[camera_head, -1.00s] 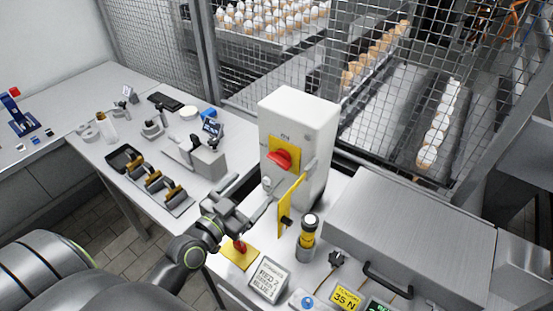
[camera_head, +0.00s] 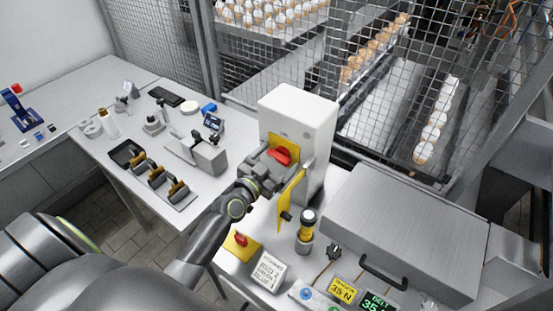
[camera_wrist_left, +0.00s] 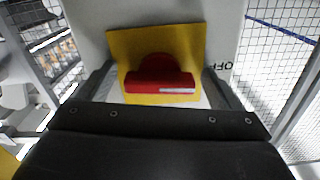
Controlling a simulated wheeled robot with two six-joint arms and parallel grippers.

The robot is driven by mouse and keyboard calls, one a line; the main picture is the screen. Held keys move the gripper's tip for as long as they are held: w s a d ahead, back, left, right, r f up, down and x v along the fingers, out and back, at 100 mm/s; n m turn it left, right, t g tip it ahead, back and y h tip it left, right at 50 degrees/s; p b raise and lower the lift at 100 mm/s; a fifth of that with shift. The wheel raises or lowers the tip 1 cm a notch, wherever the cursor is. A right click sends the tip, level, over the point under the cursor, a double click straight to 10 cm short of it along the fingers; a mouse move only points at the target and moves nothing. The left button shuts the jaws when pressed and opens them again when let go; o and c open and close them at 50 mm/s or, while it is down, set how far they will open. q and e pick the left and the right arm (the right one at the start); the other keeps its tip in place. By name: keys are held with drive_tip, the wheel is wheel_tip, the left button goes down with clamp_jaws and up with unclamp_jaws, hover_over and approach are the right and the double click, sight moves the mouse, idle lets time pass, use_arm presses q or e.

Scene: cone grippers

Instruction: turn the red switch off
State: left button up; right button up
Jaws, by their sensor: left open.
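The red switch (camera_head: 281,155) is a rotary handle on a yellow plate (camera_head: 293,143) on the front of a white cabinet (camera_head: 300,110). In the left wrist view the red switch (camera_wrist_left: 160,80) lies crosswise, with lettering reading OFF right of the plate (camera_wrist_left: 118,45). My left gripper (camera_head: 272,164) is open in front of the switch. In the left wrist view its two fingers stand on either side of the red handle, with a gap on each side; I see no contact. My right gripper is not in view.
A yellow flap (camera_head: 290,205) stands out from the cabinet beside my left wrist. A black and yellow cylinder (camera_head: 306,228), a red knob on a yellow base (camera_head: 241,240) and a lettered sign (camera_head: 267,271) stand below. A grey metal box (camera_head: 410,220) fills the right.

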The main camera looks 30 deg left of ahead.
use_arm(q)
drive_tip(key=c, duration=1)
drive_tip(key=shift+o, duration=0.2)
drive_tip(key=shift+n, duration=1.1)
drive_tip(key=o, duration=1)
drive_tip(key=shift+c, duration=0.2)
drive_tip(key=shift+s+b, duration=0.1)
drive_tip(key=shift+b, duration=0.2)
